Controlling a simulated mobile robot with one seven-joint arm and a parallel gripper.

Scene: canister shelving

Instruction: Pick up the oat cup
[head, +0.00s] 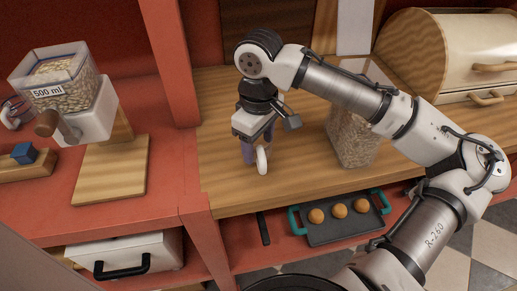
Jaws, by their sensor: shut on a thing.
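My gripper (256,145) points down over the wooden counter, left of the middle of the head view. It is shut on a small purple thing with a rounded white part (262,160) at its front, which I take to be the oat cup. The jaws hide much of it, and I cannot tell whether it touches the counter or is held just above it. No oats show inside it.
A clear canister of oats (354,138) stands on the counter (225,186), partly behind my arm. An oat dispenser (62,88) marked 500 ml is at left, past a red post (168,50). A bread box (450,55) stands at right. A dark tray (340,230) holds three buns below.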

